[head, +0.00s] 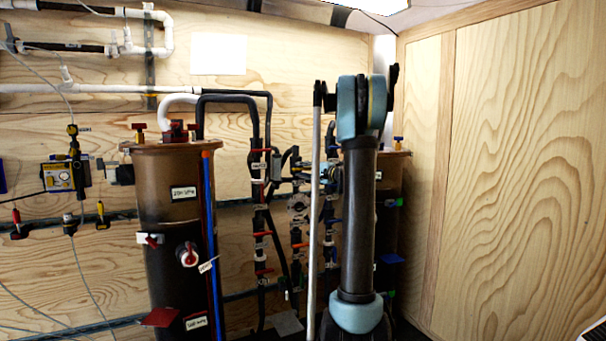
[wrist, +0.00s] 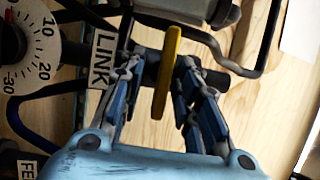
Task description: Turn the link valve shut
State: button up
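The link valve's handle (wrist: 167,75) is a narrow yellow lever seen in the wrist view, standing along the picture's height across a dark pipe. A white LINK label (wrist: 103,62) is on the pipe to its left. My gripper (wrist: 158,66) is open, with one blue finger on each side of the lever. The right finger is very close to the lever; I cannot tell whether it touches. A gap shows between the left finger and the lever. In the head view my arm covers the valve area, and I cannot pick out the yellow lever.
A round dial gauge (wrist: 30,50) is left of the label in the wrist view, with dark hoses around it. In the head view a brown tank (head: 165,240) stands left, pipes with red-handled valves (head: 262,234) in the middle, and a wooden wall (head: 520,170) at right.

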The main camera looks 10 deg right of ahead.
jog(key=v, duration=1.1)
jog(key=shift+s+d, duration=0.3)
jog(key=shift+a+f, duration=0.1)
jog(key=shift+f, duration=0.05)
jog(key=s+a+f+n+g+h, duration=0.1)
jog(key=s+a+f+n+g, duration=0.1)
jog(key=s+a+f, duration=0.4)
jog(key=s+a+f+n+g+h, duration=0.1)
jog(key=s+a+f+n+g, duration=0.2)
jog(key=s, duration=0.5)
jog(key=s+a+f+n+g+h, duration=0.1)
jog(key=s+a+f+g, duration=0.1)
jog(key=s+a, duration=0.5)
jog(key=s+d+f+n+g+h, duration=0.1)
jog(key=s+d+f+h, duration=0.1)
jog(key=s+f, duration=0.4)
jog(key=s+d+f+n+g+h, duration=0.2)
jog(key=s+f, duration=0.4)
jog(key=s, duration=0.6)
jog(key=s+d+f+n+g+h, duration=0.1)
jog(key=s+d+f+h, duration=0.2)
jog(key=s+f, duration=0.3)
jog(key=s+h, duration=0.1)
jog(key=s, duration=0.2)
jog(key=shift+d+g+h, duration=0.3)
jog(key=shift+f, duration=0.1)
